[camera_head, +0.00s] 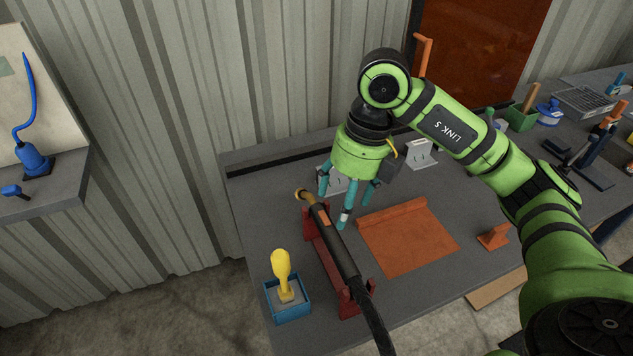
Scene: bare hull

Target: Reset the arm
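My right arm, green with black joints, comes in from the right and reaches over the grey workbench (270,230). Its gripper (346,205) has teal fingers that point down and stand apart, with nothing seen between them. It hangs just behind and above the black torch (338,245), which rests on a red stand (318,258). I cannot tell whether any finger touches the torch. My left gripper is not in view.
An orange plate (410,240) lies on the bench right of the torch. A blue box (289,301) with a yellow-handled tool (281,268) stands at the front left. Grey brackets (421,153) stand behind. A corrugated wall (200,120) closes the back.

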